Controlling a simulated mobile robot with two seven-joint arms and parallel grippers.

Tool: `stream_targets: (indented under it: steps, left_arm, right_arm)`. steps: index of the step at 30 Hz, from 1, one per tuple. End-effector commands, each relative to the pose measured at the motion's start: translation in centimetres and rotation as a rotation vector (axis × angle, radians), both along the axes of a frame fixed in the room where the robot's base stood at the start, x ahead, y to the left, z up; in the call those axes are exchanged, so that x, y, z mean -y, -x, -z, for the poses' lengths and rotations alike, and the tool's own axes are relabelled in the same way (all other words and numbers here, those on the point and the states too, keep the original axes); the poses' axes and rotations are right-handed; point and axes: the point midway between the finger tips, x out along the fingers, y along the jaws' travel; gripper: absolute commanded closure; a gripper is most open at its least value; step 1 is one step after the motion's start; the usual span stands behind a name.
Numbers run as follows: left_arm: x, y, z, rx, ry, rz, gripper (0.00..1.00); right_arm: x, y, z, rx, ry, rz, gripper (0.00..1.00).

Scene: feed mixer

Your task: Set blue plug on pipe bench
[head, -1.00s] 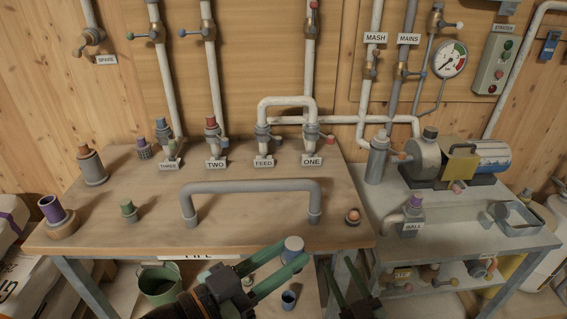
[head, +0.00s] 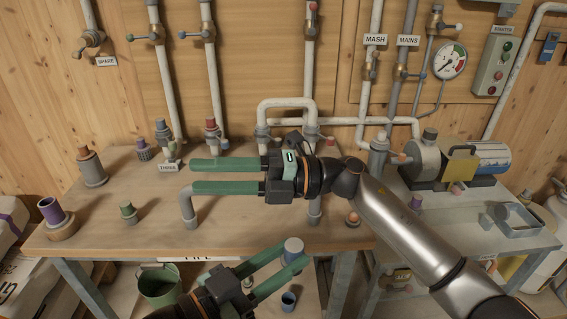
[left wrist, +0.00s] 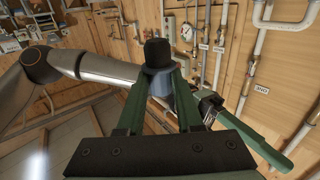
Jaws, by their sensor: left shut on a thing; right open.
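My left gripper (head: 288,257), low in front of the bench, is shut on the blue plug (head: 293,245). In the head view the plug shows a pale blue-grey round end between the green fingers. In the left wrist view the blue plug (left wrist: 160,85) has a black end and sits between both fingertips. The pipe bench (head: 150,195) is the wooden-topped table behind, with a partly hidden label on its front edge. My right gripper (head: 192,175) is open and empty above the bench, pointing left, and covers much of the grey pipe arch (head: 187,210).
On the bench stand a purple-topped fitting (head: 52,212), a green-topped one (head: 128,211), an orange-topped one (head: 91,167) and upright pipe ends at the back. A pump (head: 425,155) stands on the right table.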

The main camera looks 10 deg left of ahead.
Motion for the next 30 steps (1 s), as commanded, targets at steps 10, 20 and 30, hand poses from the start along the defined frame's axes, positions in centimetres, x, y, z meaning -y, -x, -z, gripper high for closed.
stream_targets:
  steps: [10,20,30]
  left_arm:
    - [0.0,0.0,0.0,0.001,0.001,0.000,1.00]
    - [0.0,0.0,0.0,0.001,0.001,0.000,1.00]
    - [0.0,0.0,0.0,0.001,0.001,0.000,1.00]
  right_arm:
    - [-0.1,4.6,0.7,0.463,0.487,-0.331,0.56]
    - [5.9,3.5,-0.5,0.773,1.090,-0.489,0.56]
    - [10.7,2.1,-4.3,0.861,1.473,-0.481,0.56]
